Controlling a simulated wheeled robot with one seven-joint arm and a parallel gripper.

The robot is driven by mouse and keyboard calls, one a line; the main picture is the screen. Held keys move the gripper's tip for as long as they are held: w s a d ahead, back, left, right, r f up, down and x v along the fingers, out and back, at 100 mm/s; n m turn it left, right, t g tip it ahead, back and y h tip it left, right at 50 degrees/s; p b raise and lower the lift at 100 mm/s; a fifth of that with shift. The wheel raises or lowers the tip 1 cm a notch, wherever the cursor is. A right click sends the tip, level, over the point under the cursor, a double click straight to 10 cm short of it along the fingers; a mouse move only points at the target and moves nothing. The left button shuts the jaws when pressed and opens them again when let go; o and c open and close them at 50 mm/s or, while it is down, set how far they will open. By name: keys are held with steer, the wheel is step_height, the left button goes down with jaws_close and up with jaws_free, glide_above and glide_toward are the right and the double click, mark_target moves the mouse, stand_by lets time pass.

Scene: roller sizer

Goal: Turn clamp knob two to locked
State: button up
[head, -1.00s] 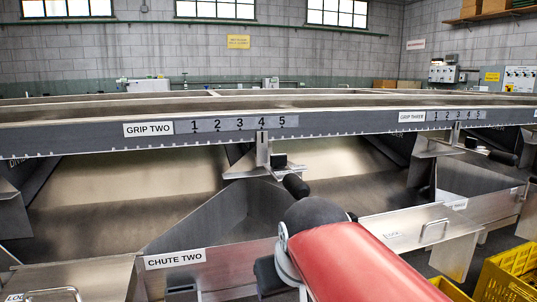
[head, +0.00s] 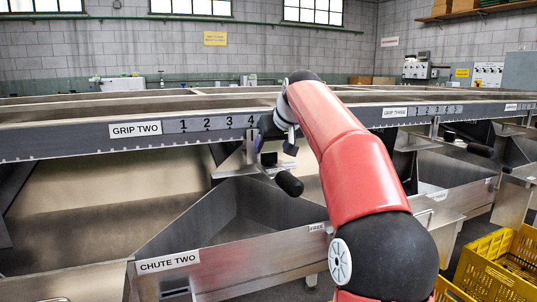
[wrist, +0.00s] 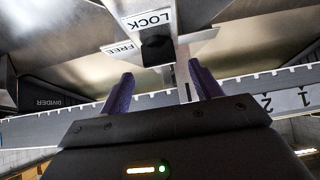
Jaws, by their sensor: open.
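The clamp knob two is a dark, blocky knob (wrist: 157,50) in the wrist view, beside a metal upright. A LOCK label (wrist: 148,21) and a FREE label (wrist: 124,49) sit next to it; the view is upside down. Which label the knob points to cannot be made out. My gripper (wrist: 161,70) is open and empty, its two purple fingers apart, with the knob showing just beyond and between the tips. Contact is not evident. In the head view my red arm reaches to the GRIP TWO rail (head: 90,143), and my wrist largely hides the gripper.
A black handle (head: 288,183) juts out below my wrist. The CHUTE TWO metal bin (head: 235,262) lies below, with a FREE label (head: 317,227) on its rim. GRIP THREE (head: 395,112) continues along the rail to the right. A yellow crate (head: 490,272) stands at lower right.

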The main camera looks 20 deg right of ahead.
mark_target(269, 153)
steer(key=shift+x, duration=2.35)
steer(key=shift+c, duration=0.4)
steer(key=c, duration=0.9)
